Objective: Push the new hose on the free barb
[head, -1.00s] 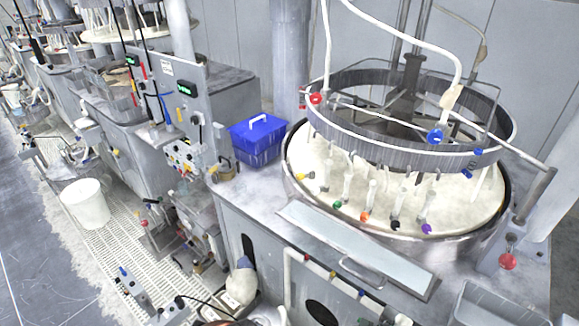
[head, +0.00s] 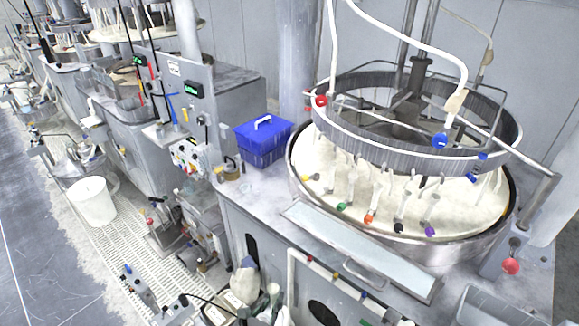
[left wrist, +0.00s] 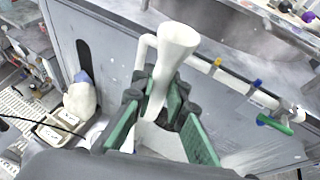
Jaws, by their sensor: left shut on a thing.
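My left gripper (left wrist: 160,118) has green pads and is shut on a white tube with a flared, funnel-like upper end (left wrist: 178,48), which looks like the new hose. In the head view the left gripper (head: 264,304) shows only partly at the bottom edge, in front of the grey cabinet. A white pipe (left wrist: 235,78) with coloured bands runs along the cabinet front, beyond and to the right of the held tube. A green stub (left wrist: 275,125) sits at this pipe. I cannot make out which barb is free. My right gripper is not in view.
The round polishing platen (head: 310,165) stands on the cabinet, with a blue box (head: 262,148) beside it. A pale bottle with a blue top (left wrist: 80,98) and a cream tray (left wrist: 48,137) are left of my left gripper. A white bucket (head: 92,203) stands on the floor grating.

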